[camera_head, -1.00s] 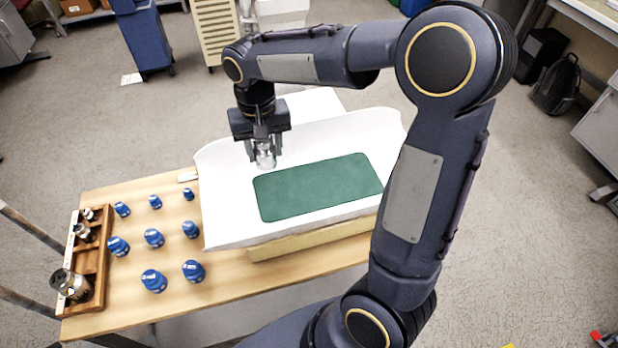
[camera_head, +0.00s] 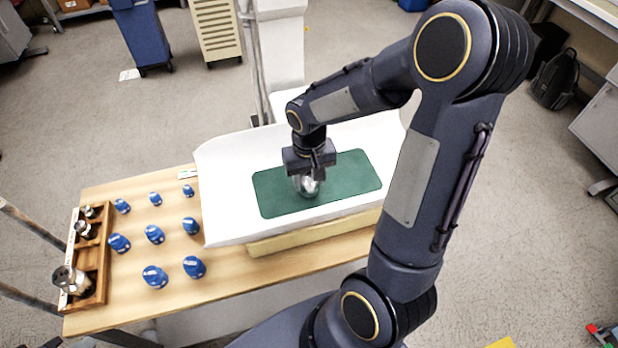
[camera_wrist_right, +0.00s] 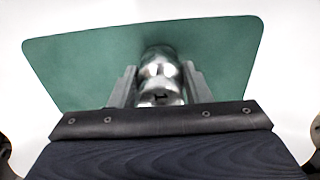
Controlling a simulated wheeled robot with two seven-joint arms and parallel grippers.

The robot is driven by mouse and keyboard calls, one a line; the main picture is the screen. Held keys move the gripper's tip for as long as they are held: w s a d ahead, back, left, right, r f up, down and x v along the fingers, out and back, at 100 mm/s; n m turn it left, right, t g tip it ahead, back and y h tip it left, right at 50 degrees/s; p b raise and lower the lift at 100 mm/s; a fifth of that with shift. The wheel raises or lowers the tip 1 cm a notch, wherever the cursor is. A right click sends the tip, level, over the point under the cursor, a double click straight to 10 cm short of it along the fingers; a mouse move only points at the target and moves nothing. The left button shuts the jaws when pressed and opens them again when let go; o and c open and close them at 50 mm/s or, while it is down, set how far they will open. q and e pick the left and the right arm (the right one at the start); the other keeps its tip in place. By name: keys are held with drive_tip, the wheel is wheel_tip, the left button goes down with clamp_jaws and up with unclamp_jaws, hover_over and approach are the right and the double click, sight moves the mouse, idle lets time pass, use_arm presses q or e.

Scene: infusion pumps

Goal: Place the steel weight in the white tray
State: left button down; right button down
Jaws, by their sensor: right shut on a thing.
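The steel weight (camera_head: 308,186) is shiny and sits between the fingers of my right gripper (camera_head: 309,177), over the green mat (camera_head: 352,178) in the white tray (camera_head: 232,215). In the right wrist view the steel weight (camera_wrist_right: 160,75) is between the two fingers (camera_wrist_right: 159,88), with the green mat (camera_wrist_right: 80,65) behind it. My right gripper is shut on it. Whether its base touches the mat I cannot tell. My left gripper is not in view.
A wooden rack (camera_head: 101,262) with several metal weights stands at the table's left end. Several blue knobbed objects (camera_head: 155,235) stand between rack and tray. The tray rests on a pale yellow block (camera_head: 300,238). The mat's right part is clear.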

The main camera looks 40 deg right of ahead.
drive_tip(key=shift+f, duration=0.2)
drive_tip(key=shift+f, duration=0.1)
drive_tip(key=c, duration=0.8)
unclamp_jaws()
drive_tip(key=shift+o, duration=0.2)
wheel_tip(320, 180, up, 11)
drive_tip(key=shift+s+a+r, duration=0.1)
drive_tip(key=shift+s+r, duration=0.1)
drive_tip(key=shift+r, duration=0.45)
drive_tip(key=s+a+r+n+t+y, duration=0.2)
drive_tip(key=s+a+t, duration=0.3)
drive_tip(key=s, duration=0.9)
drive_tip(key=shift+a+t+y, duration=0.3)
drive_tip(key=shift+a+y, duration=0.6)
drive_tip(key=shift+a, duration=0.35)
